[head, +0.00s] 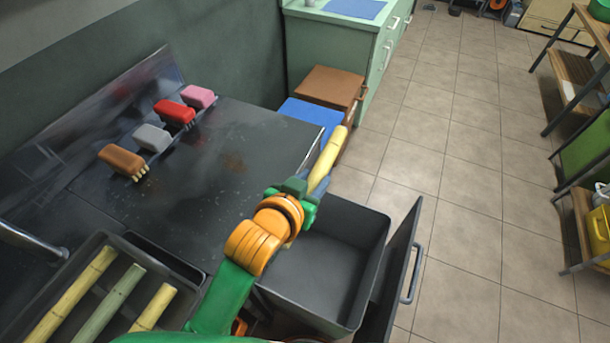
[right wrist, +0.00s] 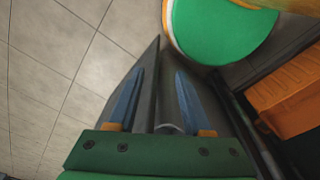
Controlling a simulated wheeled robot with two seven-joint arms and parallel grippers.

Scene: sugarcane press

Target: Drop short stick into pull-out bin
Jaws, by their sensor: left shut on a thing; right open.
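My left gripper (head: 318,187) is shut on a short yellow stick (head: 327,160). The stick tilts up and away from the jaws, above the far edge of the pull-out bin. The dark grey pull-out bin (head: 365,290) stands open and looks empty where its floor shows; my left arm hides its left part. Its front panel (head: 402,265) carries a bar handle (head: 412,275). My right gripper (right wrist: 158,105) is open in the right wrist view, with a dark grey surface showing behind and between its blue fingers. I cannot tell whether it touches that surface. It does not show in the head view.
A dark worktop (head: 235,150) holds brown, grey, red and pink brushes along its back. A tray (head: 95,245) at lower left holds several cane sticks. A blue box (head: 305,112) and a brown box (head: 328,90) stand beyond the bin.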

